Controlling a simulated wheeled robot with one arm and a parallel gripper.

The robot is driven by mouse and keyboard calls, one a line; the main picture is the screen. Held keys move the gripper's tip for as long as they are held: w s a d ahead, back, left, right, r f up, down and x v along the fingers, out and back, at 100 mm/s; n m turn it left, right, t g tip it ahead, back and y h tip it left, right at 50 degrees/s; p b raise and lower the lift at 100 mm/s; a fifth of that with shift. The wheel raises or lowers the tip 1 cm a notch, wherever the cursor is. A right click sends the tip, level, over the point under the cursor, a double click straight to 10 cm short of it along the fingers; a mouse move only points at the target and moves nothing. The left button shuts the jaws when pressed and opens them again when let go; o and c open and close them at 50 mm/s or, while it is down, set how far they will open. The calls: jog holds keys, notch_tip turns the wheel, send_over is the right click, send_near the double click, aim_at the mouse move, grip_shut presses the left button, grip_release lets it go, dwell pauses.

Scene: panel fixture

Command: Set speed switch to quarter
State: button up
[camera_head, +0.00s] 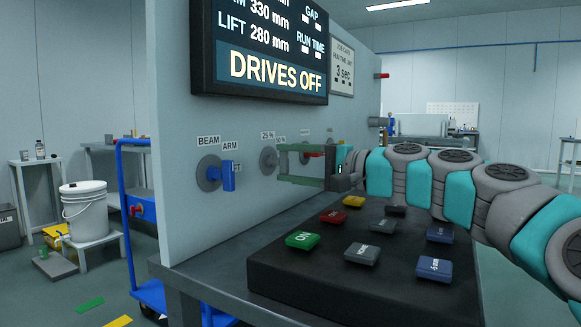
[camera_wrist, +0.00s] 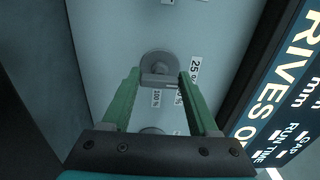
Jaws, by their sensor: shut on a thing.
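The speed switch is a grey round knob with a raised bar, on the pale upright panel. In the head view its disc (camera_head: 268,160) shows beside my green fingers, with labels 25 % and 50 % above it. In the wrist view the switch (camera_wrist: 157,70) sits between my fingertips, with 25 % to its right and 50 % and 100 % below right and below. My gripper (camera_wrist: 158,80) is shut on the switch's bar; it also shows in the head view (camera_head: 281,164). Which label the bar points at, I cannot tell.
A blue selector (camera_head: 228,176) labelled BEAM and ARM is left of the speed switch. A red-handled control (camera_head: 311,154) is behind my fingers. A display (camera_head: 262,50) above reads DRIVES OFF. A dark button box (camera_head: 300,283) with several coloured buttons lies below my arm.

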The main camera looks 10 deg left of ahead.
jog(key=o, duration=1.4)
jog(key=v, duration=0.7)
jog(key=shift+s+d, duration=0.15)
jog(key=shift+d, duration=0.25)
jog(key=shift+p, duration=0.35)
